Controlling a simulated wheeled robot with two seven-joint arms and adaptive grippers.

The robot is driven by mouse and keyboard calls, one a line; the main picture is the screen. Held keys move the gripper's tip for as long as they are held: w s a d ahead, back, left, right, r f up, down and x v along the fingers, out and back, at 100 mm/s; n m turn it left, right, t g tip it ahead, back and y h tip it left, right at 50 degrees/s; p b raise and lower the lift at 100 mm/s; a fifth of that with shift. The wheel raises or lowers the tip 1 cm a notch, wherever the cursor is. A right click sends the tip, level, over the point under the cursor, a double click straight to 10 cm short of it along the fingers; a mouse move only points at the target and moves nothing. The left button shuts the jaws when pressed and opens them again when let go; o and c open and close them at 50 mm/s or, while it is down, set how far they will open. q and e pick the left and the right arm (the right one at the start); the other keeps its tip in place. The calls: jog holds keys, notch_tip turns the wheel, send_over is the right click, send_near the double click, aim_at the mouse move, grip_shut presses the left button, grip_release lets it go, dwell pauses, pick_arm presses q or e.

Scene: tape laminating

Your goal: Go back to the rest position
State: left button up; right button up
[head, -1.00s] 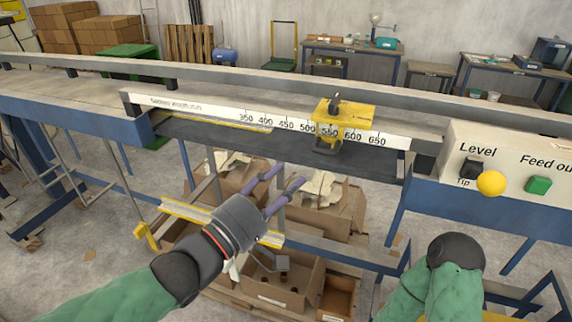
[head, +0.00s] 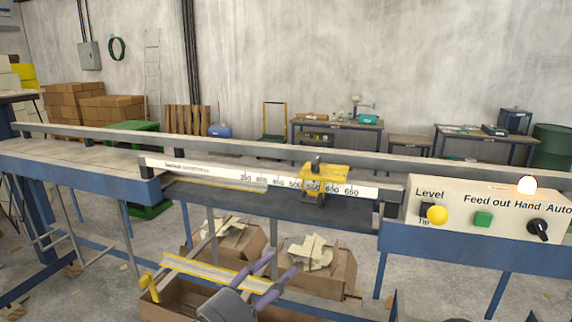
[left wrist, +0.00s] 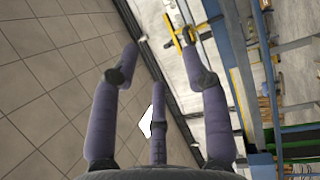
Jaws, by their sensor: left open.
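My left gripper (head: 279,268) is at the bottom of the head view, in front of the machine and below its scale. Its purple fingers are apart and empty. In the left wrist view the fingers of the left gripper (left wrist: 165,60) are spread with nothing between them. The yellow slide (head: 325,178) sits on the numbered scale (head: 225,174) of the machine, well above the gripper and apart from it. My right gripper is outside both current views.
The control panel (head: 470,212) has a yellow knob (head: 437,214), a green button (head: 483,219) and a black switch (head: 538,229). A yellow-edged bar (head: 205,271) lies low, left of my gripper. Cardboard boxes (head: 325,272) stand below the machine. A tiled floor (left wrist: 45,80) shows in the wrist view.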

pick_arm(q)
jog(key=w+a+f+m+g+y, duration=0.1)
jog(key=w+f+g+y, duration=0.1)
jog(key=f, duration=1)
jog(key=w+a+f+g+y, duration=0.2)
jog(key=w+f+y, duration=0.1)
jog(key=f, duration=0.8)
jog(key=w+a+f+m+g+y, duration=0.1)
jog(key=w+f+y, duration=0.1)
jog(key=f, duration=1)
jog(key=s+a+f+m+g+y, duration=0.1)
jog(key=s+f+g, duration=0.15)
jog(key=f, duration=0.55)
jog(key=s+a+f+m+g, duration=0.1)
jog(key=s+a+f+g, duration=0.1)
jog(key=s+f, duration=0.35)
jog(key=s+f+m+g+p, duration=0.1)
jog(key=s+f+g, duration=0.4)
jog(key=s+f, duration=0.8)
jog(key=shift+a+f+m+y, duration=0.4)
jog(key=shift+f+m, duration=0.25)
jog(key=shift+m, duration=0.15)
jog(key=shift+w, duration=0.1)
